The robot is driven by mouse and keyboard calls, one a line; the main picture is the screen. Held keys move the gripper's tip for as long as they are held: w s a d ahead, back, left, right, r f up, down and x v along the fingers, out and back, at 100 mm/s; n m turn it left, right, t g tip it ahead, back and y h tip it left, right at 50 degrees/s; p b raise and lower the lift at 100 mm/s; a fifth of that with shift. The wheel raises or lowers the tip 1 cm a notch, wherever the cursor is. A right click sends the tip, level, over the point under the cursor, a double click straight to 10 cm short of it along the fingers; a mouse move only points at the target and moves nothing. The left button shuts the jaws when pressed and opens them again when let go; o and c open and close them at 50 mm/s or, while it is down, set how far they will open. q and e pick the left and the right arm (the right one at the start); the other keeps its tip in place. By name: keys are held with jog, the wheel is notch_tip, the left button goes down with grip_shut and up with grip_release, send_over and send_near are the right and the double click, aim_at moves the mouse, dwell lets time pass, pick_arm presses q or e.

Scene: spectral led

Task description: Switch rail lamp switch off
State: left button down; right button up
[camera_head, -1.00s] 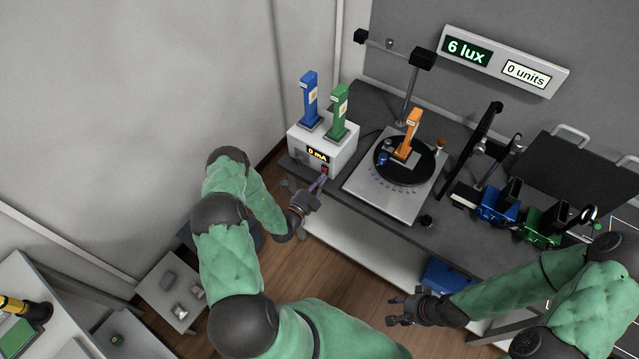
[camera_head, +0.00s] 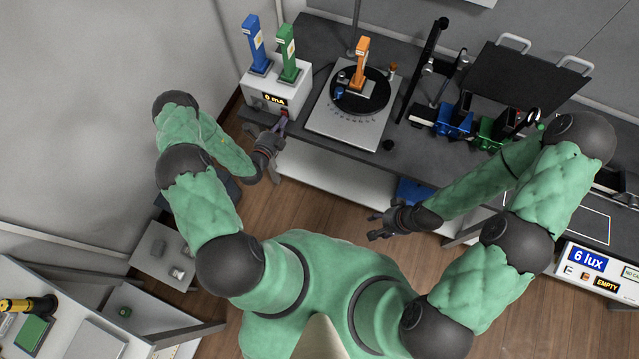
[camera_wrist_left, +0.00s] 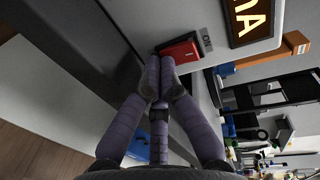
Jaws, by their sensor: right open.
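A white box (camera_head: 252,104) with a lit "0 mA" display (camera_head: 275,99) stands at the left end of the dark bench. A small red switch (camera_head: 284,113) is on its front; it also shows in the left wrist view (camera_wrist_left: 180,49), beside the lit display. My left gripper (camera_head: 282,126) is in front of this switch, with its fingertips together and nothing seen between them. In the left wrist view the fingertips (camera_wrist_left: 160,66) are at the switch's lower edge; I cannot tell whether they touch it. My right gripper (camera_head: 372,225) is open and empty, in front of the bench.
Blue (camera_head: 257,45) and green (camera_head: 288,55) upright holders stand on the box. A turntable (camera_head: 345,119) with an orange holder (camera_head: 359,66) is to its right. Blue (camera_head: 454,121) and green (camera_head: 490,134) devices stand further right. A side bench (camera_head: 585,272) shows "6 lux".

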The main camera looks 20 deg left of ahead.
pick_arm(q)
jog(key=s+a+r, duration=0.1)
jog(key=s+r, duration=0.1)
jog(key=s, duration=1.2)
jog(key=s+d+m+g+h+b, duration=0.15)
jog(key=d+m+g+h, duration=0.25)
jog(key=d+m+h, duration=0.65)
jog(key=s+d+f+m+g+h+b, duration=0.2)
jog(key=s+d+m+g, duration=0.6)
jog(key=d, duration=0.4)
jog(key=shift+s+d+m+g+b, duration=0.15)
jog(key=shift+m+g+b, duration=0.45)
jog(key=shift+m, duration=0.35)
pick_arm(e)
jog(key=shift+w+a+f, duration=0.25)
jog(key=shift+a+f, duration=0.1)
jog(key=shift+f, duration=0.3)
jog(key=shift+w+a+f, duration=0.3)
jog(key=shift+f, duration=0.3)
jog(key=shift+w+a+f, duration=0.25)
jog(key=shift+a+f, duration=0.1)
jog(key=shift+f, duration=0.3)
